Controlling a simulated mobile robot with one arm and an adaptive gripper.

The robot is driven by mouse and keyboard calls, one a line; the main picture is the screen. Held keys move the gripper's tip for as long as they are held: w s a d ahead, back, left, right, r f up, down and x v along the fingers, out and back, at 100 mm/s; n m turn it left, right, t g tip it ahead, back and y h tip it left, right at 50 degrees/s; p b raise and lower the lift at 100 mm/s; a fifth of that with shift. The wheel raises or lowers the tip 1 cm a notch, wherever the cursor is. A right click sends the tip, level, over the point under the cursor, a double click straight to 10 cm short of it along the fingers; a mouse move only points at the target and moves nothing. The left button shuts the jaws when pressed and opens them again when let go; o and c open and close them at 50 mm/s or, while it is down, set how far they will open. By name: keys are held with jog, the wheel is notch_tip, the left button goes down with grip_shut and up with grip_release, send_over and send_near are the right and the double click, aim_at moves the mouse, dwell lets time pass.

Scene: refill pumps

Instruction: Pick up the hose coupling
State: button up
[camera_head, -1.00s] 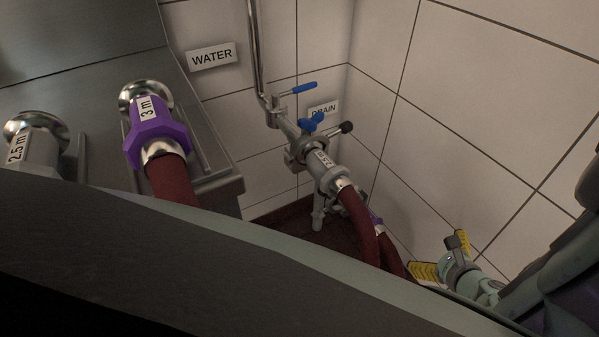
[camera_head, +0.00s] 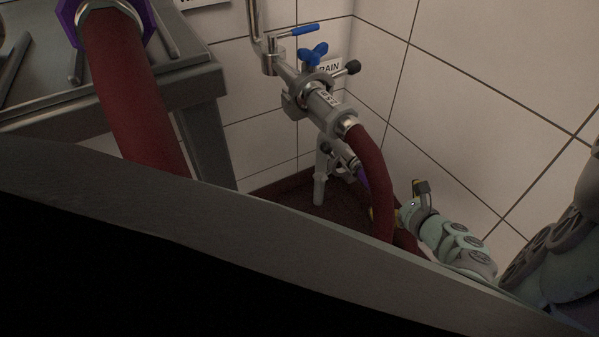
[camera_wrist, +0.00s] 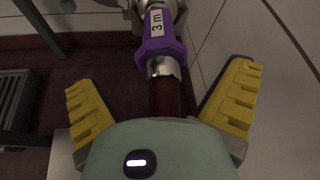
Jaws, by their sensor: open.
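In the wrist view a purple hose coupling (camera_wrist: 160,44) marked "3 m" sits at the end of a dark red hose (camera_wrist: 165,97), against a metal fitting. My gripper (camera_wrist: 160,80) is open, with its yellow fingers on either side of the hose, just short of the coupling. Neither finger visibly touches it. In the head view only a sliver of this purple coupling (camera_head: 362,176) shows, low behind another hose. My gripper (camera_head: 396,200) is partly hidden there by that hose.
A grey coupling (camera_head: 325,101) with a red hose (camera_head: 372,165) hangs above, on the valve pipe with blue handles (camera_head: 313,53). Another purple coupling (camera_head: 148,22) with a thick hose is at the bench (camera_head: 205,82) on the left. A tiled wall (camera_head: 470,90) stands close on the right.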

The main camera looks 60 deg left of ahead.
aim_at(383, 190)
jog(key=b+x, duration=0.3)
jog(key=x, duration=0.2)
jog(key=shift+a+f, duration=0.25)
jog(key=shift+w+a, duration=0.1)
jog(key=shift+a, duration=0.15)
jog(key=shift+d, duration=0.1)
jog(key=shift+c, duration=0.3)
jog(key=shift+c, duration=0.7)
jog(key=c, duration=1.2)
jog(key=shift+r, duration=0.1)
